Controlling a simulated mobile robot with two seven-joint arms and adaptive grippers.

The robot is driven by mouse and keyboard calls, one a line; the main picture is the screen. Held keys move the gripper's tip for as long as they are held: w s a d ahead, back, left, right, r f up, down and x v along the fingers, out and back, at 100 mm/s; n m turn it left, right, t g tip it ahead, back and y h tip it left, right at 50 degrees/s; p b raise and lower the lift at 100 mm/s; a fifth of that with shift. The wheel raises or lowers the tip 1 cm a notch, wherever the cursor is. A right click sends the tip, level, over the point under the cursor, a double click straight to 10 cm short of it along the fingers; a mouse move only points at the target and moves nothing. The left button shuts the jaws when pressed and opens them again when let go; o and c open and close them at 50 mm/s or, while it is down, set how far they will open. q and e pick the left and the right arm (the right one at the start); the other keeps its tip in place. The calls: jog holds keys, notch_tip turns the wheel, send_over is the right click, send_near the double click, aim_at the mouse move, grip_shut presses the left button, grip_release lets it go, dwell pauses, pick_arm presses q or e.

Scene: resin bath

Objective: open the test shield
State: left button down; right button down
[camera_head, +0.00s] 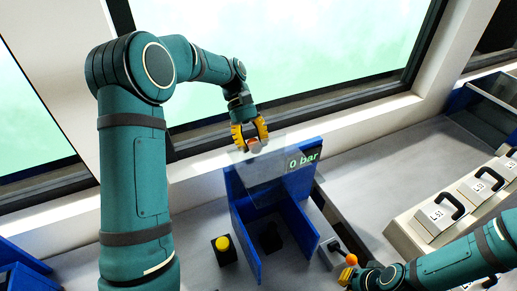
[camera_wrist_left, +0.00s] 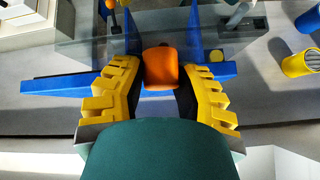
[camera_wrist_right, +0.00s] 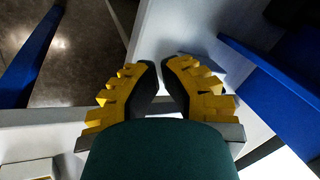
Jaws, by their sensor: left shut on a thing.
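The test shield (camera_head: 262,172) is a clear pane on the blue test stand (camera_head: 246,240), with an orange knob (camera_wrist_left: 160,66) at its edge. In the head view the pane slants up at the top of the stand, and the stand's front space looks uncovered. My left gripper (camera_head: 250,138) is shut on the orange knob, above the stand's back edge; it also shows in the left wrist view (camera_wrist_left: 160,80). My right gripper (camera_wrist_right: 161,70) is open and empty. In the head view it is low on the right, beside an orange-tipped lever (camera_head: 351,259).
A display (camera_head: 303,160) on the stand reads "0 bar". A yellow button (camera_head: 222,243) is left of the stand. Pale boxes with black handles (camera_head: 439,213) stand at the right. A window (camera_head: 300,50) is behind. Grey worktop (camera_head: 355,160) is clear right of the stand.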

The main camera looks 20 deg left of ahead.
pick_arm(q)
jog(key=shift+w+a+f+g, duration=0.2)
jog(key=shift+a+f+g, duration=0.1)
jog(key=shift+a, duration=0.1)
jog(key=c, duration=0.6)
grip_release()
jog(key=shift+a, duration=0.1)
jog(key=shift+c, duration=0.2)
jog(key=shift+r, duration=0.1)
jog(key=shift+r, duration=0.45)
notch_tip(320, 180, up, 9)
